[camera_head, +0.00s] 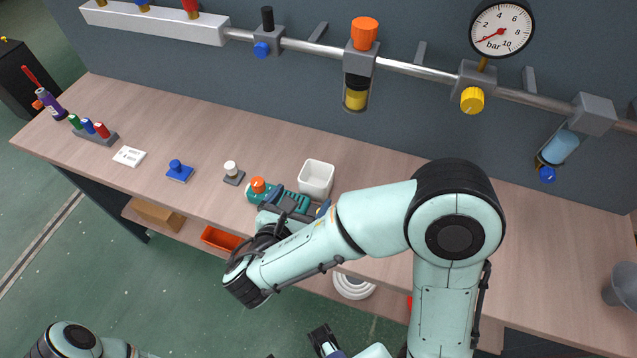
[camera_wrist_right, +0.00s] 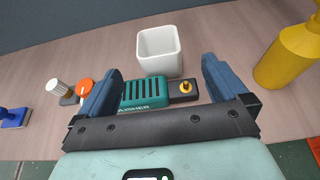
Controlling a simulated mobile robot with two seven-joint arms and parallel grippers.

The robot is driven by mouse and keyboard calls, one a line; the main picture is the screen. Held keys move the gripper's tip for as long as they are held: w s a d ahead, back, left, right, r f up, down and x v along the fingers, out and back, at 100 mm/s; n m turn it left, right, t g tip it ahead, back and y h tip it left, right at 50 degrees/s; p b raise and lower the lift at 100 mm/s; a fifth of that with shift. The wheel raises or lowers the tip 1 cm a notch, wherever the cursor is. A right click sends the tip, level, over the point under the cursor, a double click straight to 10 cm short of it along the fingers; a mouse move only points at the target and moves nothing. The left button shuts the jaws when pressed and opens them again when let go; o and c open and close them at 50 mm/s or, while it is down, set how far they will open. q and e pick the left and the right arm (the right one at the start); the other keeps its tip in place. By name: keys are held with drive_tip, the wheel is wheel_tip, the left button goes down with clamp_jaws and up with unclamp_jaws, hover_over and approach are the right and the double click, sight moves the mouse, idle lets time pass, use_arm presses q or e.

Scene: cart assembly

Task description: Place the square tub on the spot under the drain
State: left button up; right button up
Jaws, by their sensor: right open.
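The square tub (camera_head: 316,178) is white, open-topped and upright on the bench, near the middle. In the right wrist view the tub (camera_wrist_right: 159,52) stands just beyond a green device. My right gripper (camera_wrist_right: 160,76) is open and empty, its dark blue fingers apart on the near side of the tub, not around it. In the head view my forearm partly hides this gripper. A clear bowl with blue contents (camera_head: 560,147) hangs from the pipe at the right, with a blue knob (camera_head: 547,174) below it. I see no marked spot beneath it.
The green device (camera_wrist_right: 143,93) with an orange knob lies between my right fingers and the tub. A yellow bottle (camera_wrist_right: 290,55) stands to the right. A white-knobbed block (camera_head: 233,172) and blue stamp (camera_head: 180,171) are left. A grey cup (camera_head: 621,287) is far right.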

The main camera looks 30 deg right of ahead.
approach(321, 166)
drive_tip(key=shift+w+d+f, duration=0.2)
drive_tip(key=shift+d+f, duration=0.2)
drive_tip(key=shift+d, duration=0.2)
drive_tip(key=x, duration=0.5)
drive_tip(key=shift+w, duration=0.3)
drive_tip(key=shift+r, duration=0.1)
drive_tip(key=c, duration=1)
drive_tip(key=shift+r, duration=0.1)
